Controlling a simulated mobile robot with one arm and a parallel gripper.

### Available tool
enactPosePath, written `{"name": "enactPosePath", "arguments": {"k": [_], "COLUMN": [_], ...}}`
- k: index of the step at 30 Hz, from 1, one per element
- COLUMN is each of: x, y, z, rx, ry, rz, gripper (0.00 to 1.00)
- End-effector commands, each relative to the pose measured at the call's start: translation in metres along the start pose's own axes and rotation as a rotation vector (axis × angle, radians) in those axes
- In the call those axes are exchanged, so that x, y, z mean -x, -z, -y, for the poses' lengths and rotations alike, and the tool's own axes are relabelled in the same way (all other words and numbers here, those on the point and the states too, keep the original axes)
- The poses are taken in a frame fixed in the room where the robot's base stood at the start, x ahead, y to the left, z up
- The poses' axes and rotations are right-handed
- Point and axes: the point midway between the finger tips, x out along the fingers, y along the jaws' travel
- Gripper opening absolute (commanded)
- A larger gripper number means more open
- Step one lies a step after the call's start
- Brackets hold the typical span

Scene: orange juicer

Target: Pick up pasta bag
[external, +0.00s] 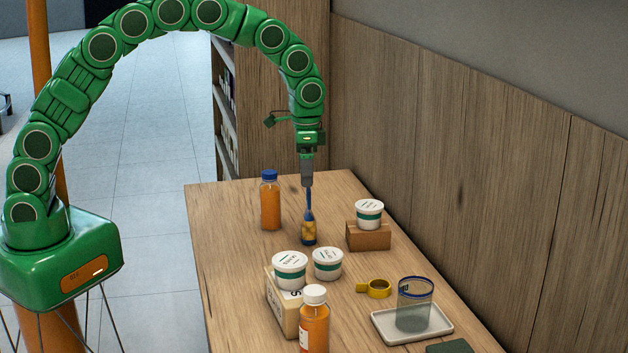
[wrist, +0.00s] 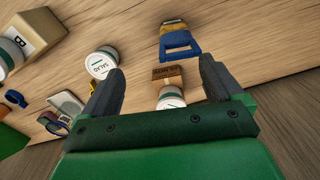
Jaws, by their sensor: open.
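The pasta bag (external: 309,232), yellow with a blue top, stands upright on the table near its far end. In the wrist view the bag (wrist: 178,40) lies just beyond the fingertips, near the top of the picture, with its blue part nearer to me. My gripper (external: 307,183) points down over the bag. In the wrist view my gripper (wrist: 162,78) is open, its two dark fingers wide apart, with no bag between them. Whether a fingertip touches the bag's top, I cannot tell.
An orange juice bottle (external: 270,202) stands left of the bag. A cup on a brown block (external: 368,236) stands to its right. Two white cups, a box (external: 285,305), another bottle (external: 314,325), tape (external: 375,288) and a tray (external: 385,325) lie nearer. A wall runs along the right.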

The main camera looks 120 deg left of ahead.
Motion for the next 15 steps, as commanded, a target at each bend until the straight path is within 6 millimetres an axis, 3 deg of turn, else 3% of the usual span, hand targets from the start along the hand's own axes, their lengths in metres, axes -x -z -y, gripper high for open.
{"name": "enactPosePath", "arguments": {"k": [5,15], "x": [-0.013,-0.037], "y": [0.005,0.006], "z": [0.019,0.022], "rx": [0.019,0.02], "ry": [0.003,0.003], "rz": [0.001,-0.004], "gripper": [0.94,0.94]}}
